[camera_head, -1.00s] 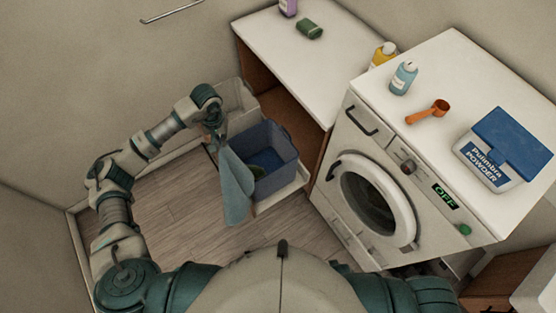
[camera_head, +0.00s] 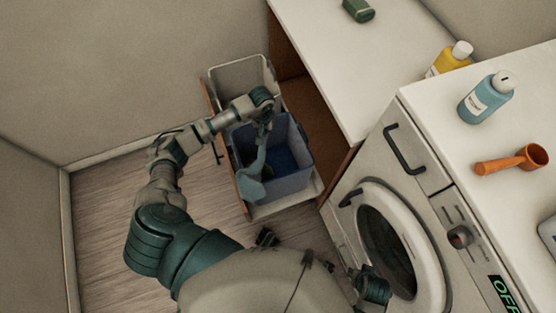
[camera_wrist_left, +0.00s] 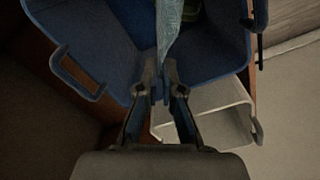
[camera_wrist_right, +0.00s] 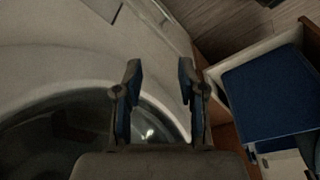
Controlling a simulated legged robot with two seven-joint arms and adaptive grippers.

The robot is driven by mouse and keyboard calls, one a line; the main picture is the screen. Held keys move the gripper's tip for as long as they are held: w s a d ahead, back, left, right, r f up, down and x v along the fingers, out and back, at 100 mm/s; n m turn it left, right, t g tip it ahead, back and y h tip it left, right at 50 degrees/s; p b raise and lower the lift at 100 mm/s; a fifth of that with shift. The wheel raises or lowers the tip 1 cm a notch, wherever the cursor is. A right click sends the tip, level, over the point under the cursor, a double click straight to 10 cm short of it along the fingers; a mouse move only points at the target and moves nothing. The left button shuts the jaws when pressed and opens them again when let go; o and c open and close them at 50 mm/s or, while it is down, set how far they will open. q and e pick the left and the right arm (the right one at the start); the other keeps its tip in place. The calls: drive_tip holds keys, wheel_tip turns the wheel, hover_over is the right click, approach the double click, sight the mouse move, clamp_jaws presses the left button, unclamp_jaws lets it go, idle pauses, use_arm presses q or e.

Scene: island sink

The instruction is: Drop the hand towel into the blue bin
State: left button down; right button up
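The light-blue hand towel (camera_head: 252,178) hangs from my left gripper (camera_head: 264,121) over the blue bin (camera_head: 296,180). In the head view its lower end overlaps the bin's near-left rim; I cannot tell whether it touches the rim. In the left wrist view, the towel (camera_wrist_left: 170,25) is pinched between the fingertips of my left gripper (camera_wrist_left: 160,85), with the inside of the blue bin (camera_wrist_left: 85,20) behind. My right gripper (camera_wrist_right: 159,78) is open and empty in front of the washer door. The blue bin (camera_wrist_right: 268,98) also shows at the right of that view.
A pale grey bin (camera_head: 237,73) stands behind the blue one in the same pull-out drawer. The washing machine (camera_head: 415,170) stands to the right, with a blue bottle (camera_head: 484,100) and an orange scoop (camera_head: 512,160) on top. The floor (camera_head: 110,210) at left is clear.

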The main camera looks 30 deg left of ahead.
use_arm(q)
drive_tip(key=shift+f+b, duration=1.25)
drive_tip(key=shift+f, duration=1.45)
use_arm(e)
drive_tip(key=w+a+r+t, duration=0.1)
drive_tip(key=w+r+t, duration=0.2)
drive_tip(key=w, duration=0.1)
drive_tip(key=shift+w+a+r+y, duration=0.2)
drive_tip(key=shift+a+r+y, duration=0.05)
drive_tip(key=shift+r+y, duration=0.15)
use_arm(q)
unclamp_jaws()
drive_tip(key=shift+r, duration=0.1)
wheel_tip(320, 180, up, 6)
drive_tip(key=p, duration=0.3)
drive_tip(key=shift+s+f, duration=0.1)
drive_tip(key=shift+f, duration=0.15)
use_arm(e)
drive_tip(key=r, duration=0.3)
drive_tip(key=shift+w+r, duration=0.3)
drive_tip(key=shift+r, duration=0.05)
